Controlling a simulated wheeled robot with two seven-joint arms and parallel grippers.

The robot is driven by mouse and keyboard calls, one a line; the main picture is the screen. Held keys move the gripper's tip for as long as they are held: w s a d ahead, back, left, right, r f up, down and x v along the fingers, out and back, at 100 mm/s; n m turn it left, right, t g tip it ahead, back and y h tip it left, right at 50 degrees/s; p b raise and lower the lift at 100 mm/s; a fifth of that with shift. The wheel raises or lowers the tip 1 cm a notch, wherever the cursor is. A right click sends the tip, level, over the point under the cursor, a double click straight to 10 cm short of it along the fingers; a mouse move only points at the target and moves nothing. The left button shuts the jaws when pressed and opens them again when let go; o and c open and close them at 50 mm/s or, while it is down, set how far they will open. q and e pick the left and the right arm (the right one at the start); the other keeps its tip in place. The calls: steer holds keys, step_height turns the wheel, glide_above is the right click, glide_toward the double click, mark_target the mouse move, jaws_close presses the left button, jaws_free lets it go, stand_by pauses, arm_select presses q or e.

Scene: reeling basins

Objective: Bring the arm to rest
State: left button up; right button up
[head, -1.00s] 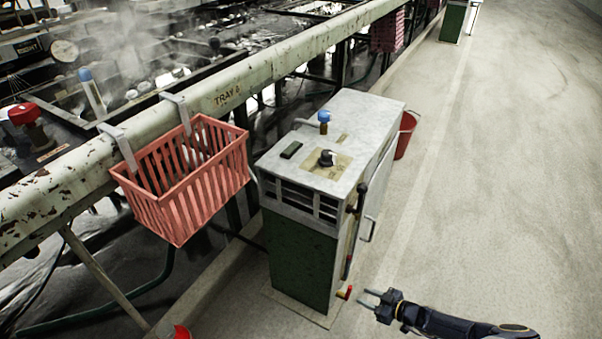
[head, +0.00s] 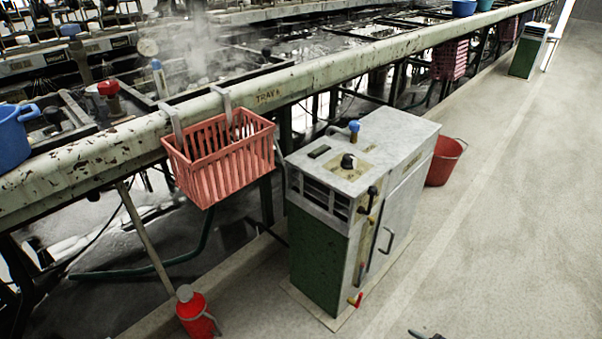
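Only a small dark tip of my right gripper (head: 426,334) shows, at the bottom edge of the head view. It is over the floor to the right of the cabinet, apart from it. The rest of that gripper and arm is cut off, so I cannot see whether the fingers are apart. Nothing shows in it. My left gripper and arm are out of view.
A grey and green cabinet (head: 320,258) with handles stands mid-view, a red bucket (head: 444,160) behind it. A red basket (head: 220,160) hangs on the basin rail (head: 330,75). A red flask (head: 193,312) stands lower left. The floor (head: 500,220) at right is clear.

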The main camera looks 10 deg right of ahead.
steer(key=w+a+r+n+g, duration=0.1)
steer(key=a+r+g, duration=0.25)
steer(key=r, duration=0.75)
steer(key=w+a+r+g, duration=0.1)
steer(key=a+r+g, duration=0.25)
steer(key=r, duration=0.85)
steer(key=w+a+r+n+g, duration=0.15)
steer(key=a+r, duration=0.25)
steer(key=r, duration=0.7)
steer(key=s+a+r+m+h, duration=0.3)
steer(key=s+a+r+m, duration=0.25)
steer(key=s+r, duration=0.55)
steer(key=s+a+r+m+t, duration=0.3)
steer(key=s+a+r+m, duration=0.15)
steer(key=s, duration=0.45)
step_height(320, 180, up, 33)
steer(key=p, duration=3.3)
steer(key=shift+a+g, duration=0.3)
steer(key=shift+g, duration=0.05)
